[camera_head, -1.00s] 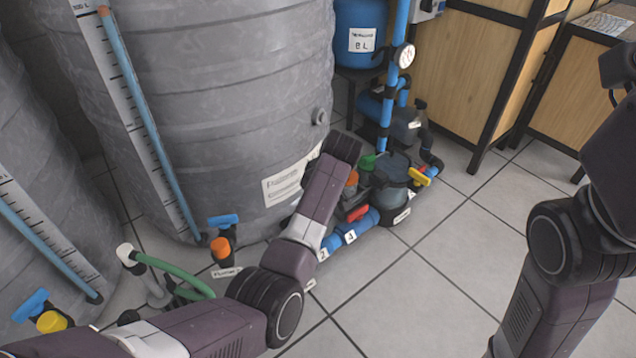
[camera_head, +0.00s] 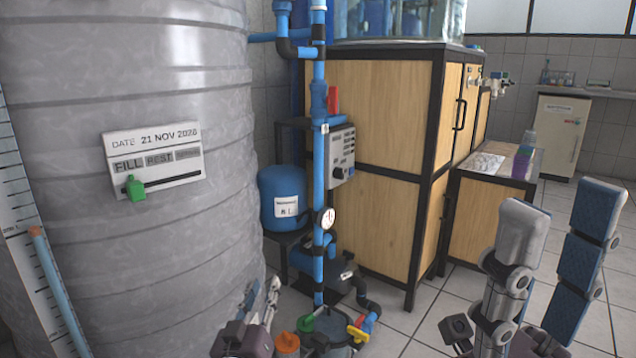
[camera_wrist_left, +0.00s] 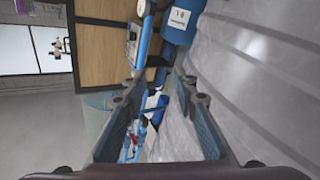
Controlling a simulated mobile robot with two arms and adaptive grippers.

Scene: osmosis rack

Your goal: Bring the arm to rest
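My left gripper (camera_head: 262,292) shows at the bottom of the head view, in front of the grey tank and left of the pump valves. In the left wrist view my left gripper (camera_wrist_left: 158,92) has its two fingers spread, with nothing held between them. My right gripper (camera_head: 560,205) points up at the lower right of the head view, over the tiled floor. Its grey-backed finger and its blue-padded finger stand well apart with nothing between them. Most of both arms is outside the head view.
The large grey tank (camera_head: 150,255) fills the left side. Blue pipes with a gauge (camera_head: 327,218), a blue vessel (camera_head: 284,199) and coloured valves stand beside it. A wooden cabinet (camera_head: 375,115) is behind. Tiled floor (camera_head: 405,321) is clear between cabinet and right gripper.

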